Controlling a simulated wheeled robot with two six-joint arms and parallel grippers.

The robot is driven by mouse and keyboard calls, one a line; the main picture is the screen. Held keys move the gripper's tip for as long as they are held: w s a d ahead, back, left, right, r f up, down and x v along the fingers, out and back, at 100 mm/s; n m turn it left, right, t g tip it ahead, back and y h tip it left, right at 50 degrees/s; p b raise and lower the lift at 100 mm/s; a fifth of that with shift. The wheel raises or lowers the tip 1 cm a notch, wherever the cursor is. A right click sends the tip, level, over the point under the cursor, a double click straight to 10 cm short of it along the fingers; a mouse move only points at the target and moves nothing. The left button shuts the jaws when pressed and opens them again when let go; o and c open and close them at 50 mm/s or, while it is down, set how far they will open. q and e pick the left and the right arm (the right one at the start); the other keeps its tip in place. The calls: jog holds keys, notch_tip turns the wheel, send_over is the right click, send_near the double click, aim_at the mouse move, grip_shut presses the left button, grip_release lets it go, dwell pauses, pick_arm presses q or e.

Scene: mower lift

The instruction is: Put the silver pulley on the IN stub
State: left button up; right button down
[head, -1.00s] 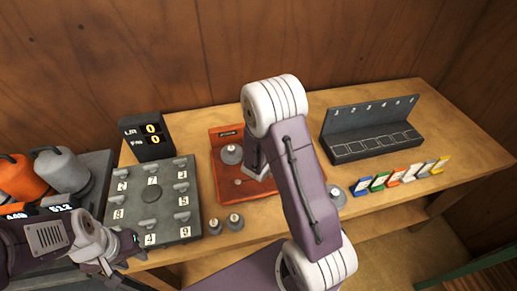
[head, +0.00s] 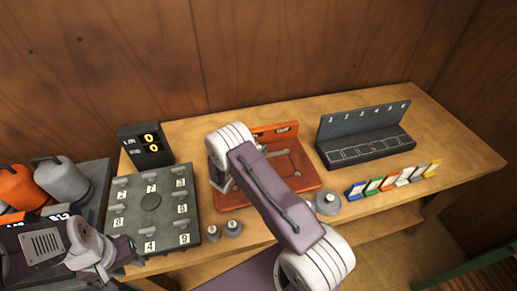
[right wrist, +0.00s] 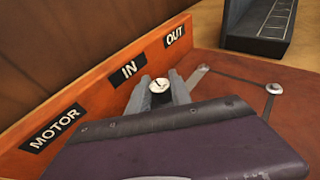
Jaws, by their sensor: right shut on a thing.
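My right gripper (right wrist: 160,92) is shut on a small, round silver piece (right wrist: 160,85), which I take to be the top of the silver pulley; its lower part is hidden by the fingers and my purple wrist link. It is in front of the IN label (right wrist: 129,70) on the orange-red board (right wrist: 50,105). Whether it is on the IN stub or above it, I cannot tell. In the head view my right arm hides this gripper and the board's left part. My left gripper (head: 130,252) is beside the grey numbered panel; its jaws are unclear.
A silver disc (head: 327,203) lies on the table right of the board, with two small grey knobbed pieces (head: 224,231) at the front. The numbered panel (head: 150,225) is left. A dark slotted rack (head: 365,146) and several coloured tags (head: 395,180) are right.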

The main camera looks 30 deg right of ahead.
jog(key=shift+f, duration=0.4)
jog(key=shift+f, duration=0.2)
jog(key=c, duration=1.2)
grip_release()
jog(key=shift+o, duration=0.2)
jog(key=shift+r, duration=0.15)
